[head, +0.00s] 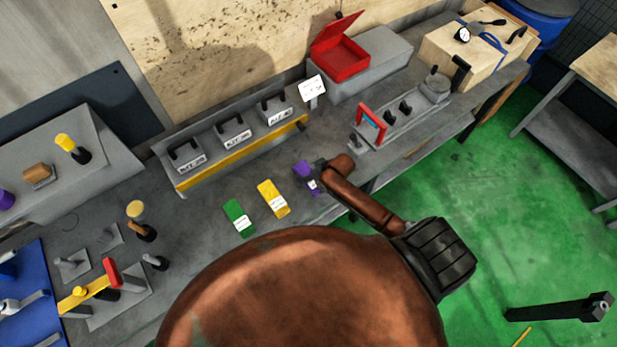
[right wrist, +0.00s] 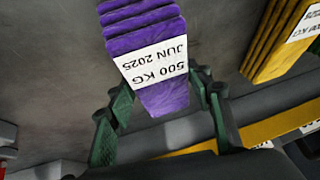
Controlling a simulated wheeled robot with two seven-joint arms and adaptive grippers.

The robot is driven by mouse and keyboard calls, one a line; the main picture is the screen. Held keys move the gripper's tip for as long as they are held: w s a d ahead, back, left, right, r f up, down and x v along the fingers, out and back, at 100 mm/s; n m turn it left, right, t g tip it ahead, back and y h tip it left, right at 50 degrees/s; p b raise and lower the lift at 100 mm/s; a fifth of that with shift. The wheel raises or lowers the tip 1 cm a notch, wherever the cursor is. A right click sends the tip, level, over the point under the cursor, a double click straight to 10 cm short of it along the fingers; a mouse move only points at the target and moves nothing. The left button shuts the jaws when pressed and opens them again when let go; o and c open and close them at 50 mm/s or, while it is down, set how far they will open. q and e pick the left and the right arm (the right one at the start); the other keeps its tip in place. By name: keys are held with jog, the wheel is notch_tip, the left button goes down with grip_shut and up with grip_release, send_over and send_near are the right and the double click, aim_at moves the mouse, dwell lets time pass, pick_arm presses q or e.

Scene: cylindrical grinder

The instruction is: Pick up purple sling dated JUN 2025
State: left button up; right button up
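The purple sling (head: 302,169) is a folded stack lying on the grey bench, right of a yellow sling (head: 268,190) and a green sling (head: 234,211). In the right wrist view the purple sling (right wrist: 142,38) has a white label reading 500 KG, JUN 2025, upside down. My right gripper (right wrist: 163,84) is open. Its green fingers stand either side of the sling's near end, with a visible gap on each side. In the head view the right gripper (head: 318,178) is at the purple sling and partly hides it. My left gripper is not in view.
A grey rack (head: 234,143) with a yellow front edge and several labelled black-handled blocks stands behind the slings. A red open box (head: 342,57) and a grey fixture with a red frame (head: 371,124) are further right. The yellow sling (right wrist: 268,45) is close beside.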

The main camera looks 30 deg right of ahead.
jog(key=c, duration=0.9)
jog(key=shift+r, duration=0.1)
